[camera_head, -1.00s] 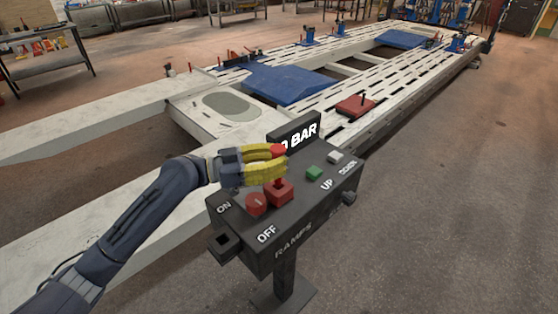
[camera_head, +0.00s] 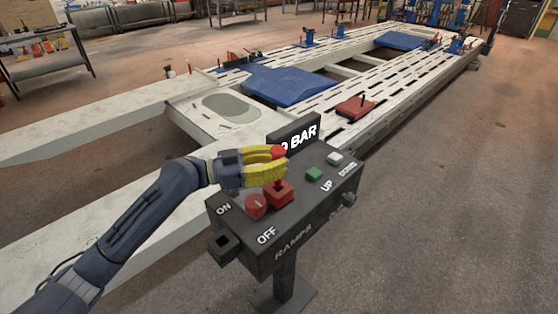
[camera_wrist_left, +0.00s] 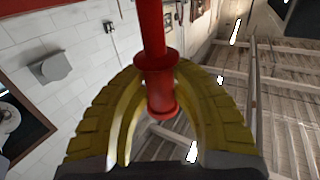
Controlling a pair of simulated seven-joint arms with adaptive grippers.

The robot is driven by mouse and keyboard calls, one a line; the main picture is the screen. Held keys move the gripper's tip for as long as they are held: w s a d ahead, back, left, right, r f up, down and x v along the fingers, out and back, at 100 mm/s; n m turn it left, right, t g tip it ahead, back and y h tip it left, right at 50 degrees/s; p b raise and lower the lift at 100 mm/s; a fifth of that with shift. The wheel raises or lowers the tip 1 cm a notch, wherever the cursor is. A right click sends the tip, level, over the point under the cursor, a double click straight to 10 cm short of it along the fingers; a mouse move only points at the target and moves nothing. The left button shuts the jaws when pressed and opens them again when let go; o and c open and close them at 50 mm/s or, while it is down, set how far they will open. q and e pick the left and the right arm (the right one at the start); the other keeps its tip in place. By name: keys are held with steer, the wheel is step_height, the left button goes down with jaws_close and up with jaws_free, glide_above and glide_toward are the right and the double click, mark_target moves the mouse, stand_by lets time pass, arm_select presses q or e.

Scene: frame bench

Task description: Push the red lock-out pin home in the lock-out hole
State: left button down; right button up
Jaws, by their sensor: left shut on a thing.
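My left gripper (camera_head: 276,166) has yellow fingers and is shut on the red lock-out pin (camera_head: 278,151), above the control box. The pin's red head shows at the fingertips. In the left wrist view the red pin (camera_wrist_left: 158,75), with a collar, lies between the curved yellow fingers and its shaft runs out of the top of the picture. Below the fingers a red block (camera_head: 279,194) sits on the control box (camera_head: 240,228), under the pin. The lock-out hole itself is hidden, and I cannot tell how deep the pin sits. My right gripper is not in view.
The box top carries a red round knob (camera_head: 256,205) by ON and OFF, a green button (camera_head: 314,174) and a white button (camera_head: 334,158). A sign (camera_head: 296,137) stands behind. The long white frame bench (camera_head: 215,125) lies beyond. The floor at right is clear.

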arm_select(q)
steer(key=shift+f, duration=1.35)
stand_by(0.6)
steer(key=c, duration=1.1)
jaws_free()
steer(key=shift+f, duration=0.1)
steer(key=shift+f, duration=0.1)
steer(key=v, duration=1.2)
